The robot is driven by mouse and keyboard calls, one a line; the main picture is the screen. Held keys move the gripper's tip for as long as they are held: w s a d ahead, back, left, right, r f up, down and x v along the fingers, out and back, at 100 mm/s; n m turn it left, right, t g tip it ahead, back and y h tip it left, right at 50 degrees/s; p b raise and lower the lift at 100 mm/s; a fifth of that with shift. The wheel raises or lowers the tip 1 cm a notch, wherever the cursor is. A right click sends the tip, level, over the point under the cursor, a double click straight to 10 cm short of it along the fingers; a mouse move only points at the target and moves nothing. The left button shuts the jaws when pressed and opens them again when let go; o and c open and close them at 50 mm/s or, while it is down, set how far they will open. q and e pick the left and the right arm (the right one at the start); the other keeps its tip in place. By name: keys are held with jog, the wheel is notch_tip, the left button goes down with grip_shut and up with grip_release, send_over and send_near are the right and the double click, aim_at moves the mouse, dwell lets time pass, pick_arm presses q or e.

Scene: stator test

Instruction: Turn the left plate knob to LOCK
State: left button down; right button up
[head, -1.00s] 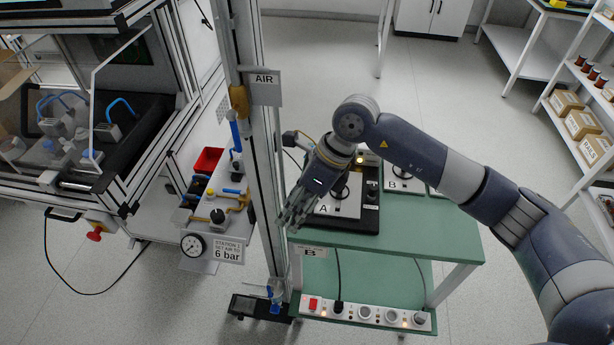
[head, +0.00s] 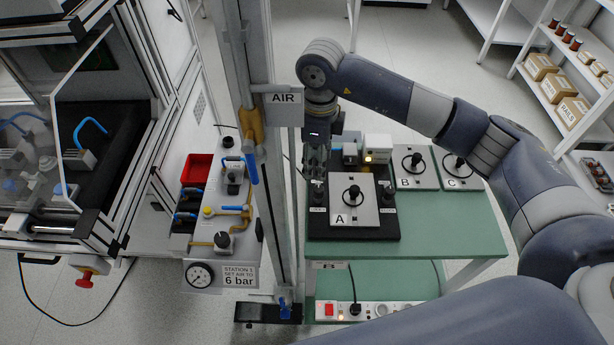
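Plate A (head: 368,212) is a light square plate with a black ring and post, on a black base (head: 350,234). A small dark left plate knob (head: 318,191) is at the base's left side, with a small label (head: 318,210) too small to read. My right gripper (head: 317,176) comes in from the right and points down just above this knob. Its fingers look close together and partly cover the knob; I cannot tell whether they touch it. A matching right knob (head: 388,197) is on the base's other side. My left gripper is not in view.
Plates B (head: 405,182) and C (head: 470,184) lie to the right on the green table (head: 440,238). A small device with an orange light (head: 376,150) stands behind plate A. The upright metal post with the AIR sign (head: 283,98) is close on the left.

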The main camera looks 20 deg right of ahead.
aim_at(318, 189)
jog(key=f, duration=0.2)
jog(key=f+p, duration=0.1)
jog(key=f, duration=0.1)
jog(key=s+f, duration=0.1)
jog(key=shift+d+f+p, duration=0.25)
jog(key=shift+f+p, duration=0.05)
jog(key=shift+f, duration=0.1)
notch_tip(318, 189, down, 3)
jog(key=shift+w+a+r, duration=0.1)
jog(key=shift+w+r, duration=0.05)
jog(key=shift+r, duration=0.05)
jog(key=shift+f+p, duration=0.35)
jog(key=shift+f, duration=0.35)
jog(key=shift+c, duration=1.1)
grip_shut()
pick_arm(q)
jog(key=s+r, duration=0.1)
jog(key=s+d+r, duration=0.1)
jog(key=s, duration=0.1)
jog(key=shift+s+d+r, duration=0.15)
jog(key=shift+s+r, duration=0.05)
